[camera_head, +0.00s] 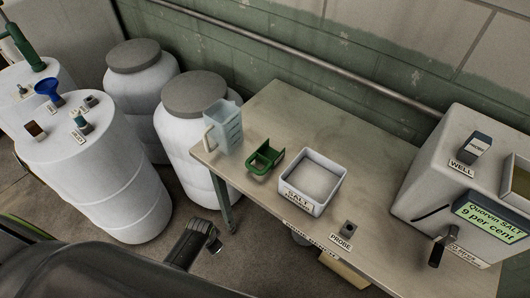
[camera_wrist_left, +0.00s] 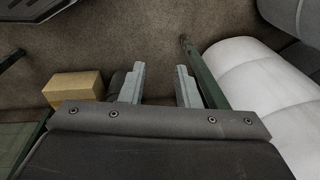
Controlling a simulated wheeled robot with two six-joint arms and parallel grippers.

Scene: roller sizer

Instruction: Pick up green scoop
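The green scoop (camera_head: 264,159) lies on the table (camera_head: 285,105), left of the white salt tub (camera_head: 328,203) and right of a clear measuring jug (camera_head: 228,125). The scoop is not in the left wrist view. My left gripper (camera_head: 212,241) is low in the head view, in front of the table's left leg and apart from the scoop. In the left wrist view its two fingers (camera_wrist_left: 160,82) stand apart with nothing between them and floor behind. My right gripper is not in view.
A grey machine (camera_head: 460,165) stands at the table's right end. A small block labelled PROBE (camera_head: 348,229) is near the front edge. White drums (camera_head: 95,175) stand left of the table. A tan box (camera_wrist_left: 75,86) shows below my gripper.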

